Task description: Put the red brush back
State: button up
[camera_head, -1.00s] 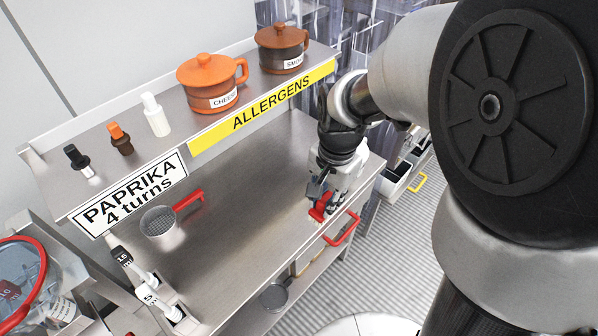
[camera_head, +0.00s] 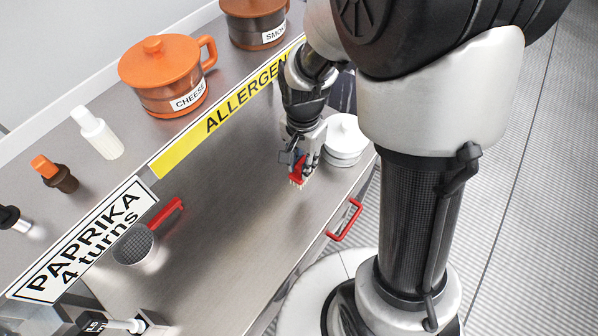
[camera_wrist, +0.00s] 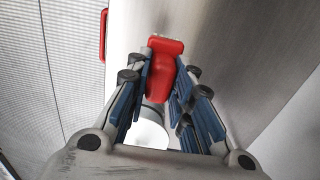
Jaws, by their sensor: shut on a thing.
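The red brush (camera_head: 299,170) has pale bristles pointing down and is held between the fingers of my gripper (camera_head: 301,160) near the right end of the steel counter (camera_head: 225,215). In the wrist view the red brush (camera_wrist: 161,78) sits between the blue finger pads of my gripper (camera_wrist: 165,65), which is shut on it. The bristles are just above or touching the counter; I cannot tell which. Part of the handle is hidden by the fingers.
A round white container (camera_head: 345,137) stands just right of my gripper. A strainer with a red handle (camera_head: 136,243) is on the counter at left. The shelf above holds an orange-lidded CHEESE pot (camera_head: 168,75) and bottles. A red drawer handle (camera_head: 346,220) sticks out in front.

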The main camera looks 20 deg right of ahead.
notch_tip(320, 180, down, 9)
jog(key=shift+w+f+b, duration=0.15)
jog(key=shift+f+b, duration=0.05)
jog(key=shift+b, duration=1)
jog(key=shift+f, duration=0.1)
jog(key=o, duration=0.9)
jog(key=shift+o, duration=0.2)
notch_tip(320, 180, up, 12)
jog(key=p, duration=0.3)
jog(key=shift+f+p, duration=0.1)
jog(key=shift+p, duration=0.2)
jog(key=s+r+n+t, duration=0.4)
jog(key=s+r+n, duration=0.6)
jog(key=s+r, duration=0.5)
notch_tip(320, 180, up, 3)
jog(key=shift+f+n+t, duration=0.1)
jog(key=shift+n+t, duration=0.2)
jog(key=shift+n, duration=0.1)
